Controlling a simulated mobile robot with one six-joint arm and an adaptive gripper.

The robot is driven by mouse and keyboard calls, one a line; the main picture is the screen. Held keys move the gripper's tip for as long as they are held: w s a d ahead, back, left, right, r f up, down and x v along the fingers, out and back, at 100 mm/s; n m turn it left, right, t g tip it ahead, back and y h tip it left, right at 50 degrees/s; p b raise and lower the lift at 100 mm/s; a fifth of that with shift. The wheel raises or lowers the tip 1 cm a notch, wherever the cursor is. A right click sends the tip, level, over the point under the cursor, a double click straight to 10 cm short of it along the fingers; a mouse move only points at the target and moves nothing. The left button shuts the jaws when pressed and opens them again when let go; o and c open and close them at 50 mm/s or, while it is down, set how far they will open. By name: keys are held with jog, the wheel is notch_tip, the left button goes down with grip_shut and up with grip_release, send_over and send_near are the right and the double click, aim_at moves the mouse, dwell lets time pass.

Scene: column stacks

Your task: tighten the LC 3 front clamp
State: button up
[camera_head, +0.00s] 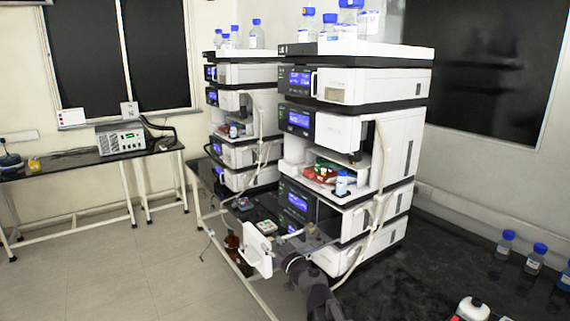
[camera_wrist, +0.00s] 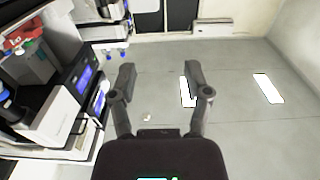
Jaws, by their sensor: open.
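Two column stacks stand on a dark bench: a near stack (camera_head: 350,128) and a farther stack (camera_head: 252,99). I cannot read which is LC 3, and I cannot make out a front clamp. My arm shows dark and blurred at the lower middle of the head view, in front of the near stack's lower modules; its gripper is not clear there. In the wrist view my gripper (camera_wrist: 161,75) is open and empty, its two fingers well apart over the grey floor. Stack modules with a lit blue screen (camera_wrist: 84,79) lie to the left of the fingers, apart from them.
A white panel (camera_head: 256,248) stands out near the near stack's lower front. Blue-capped bottles (camera_head: 540,250) stand on the dark bench at right. A side table (camera_head: 85,158) carries a grey instrument (camera_head: 121,140). The floor (camera_head: 100,265) at left is clear.

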jog(key=s+d+f+g+h+b, duration=0.1)
jog(key=s+d+f+g, duration=0.2)
jog(key=s+f+g, duration=0.4)
jog(key=s+d+f+g+h+b, duration=0.2)
jog(key=s+d+f+g, duration=0.15)
jog(key=f, duration=0.55)
jog(key=s+d+f+m+g+h, duration=0.2)
jog(key=s+d+f+m+h, duration=0.1)
jog(key=s+d, duration=0.2)
jog(key=s+d+f+m+g+h+b, duration=0.1)
jog(key=s+d+f+m+g+h, duration=0.1)
jog(key=d, duration=0.6)
jog(key=s+f+m+h, duration=0.1)
jog(key=s+f+h, duration=0.1)
jog(key=s, duration=0.1)
jog(key=shift+d+f+m+b, duration=0.25)
jog(key=shift+d+m+b, duration=0.05)
jog(key=shift+d+m, duration=0.1)
jog(key=shift+s+d+g, duration=0.1)
jog(key=shift+g, duration=0.15)
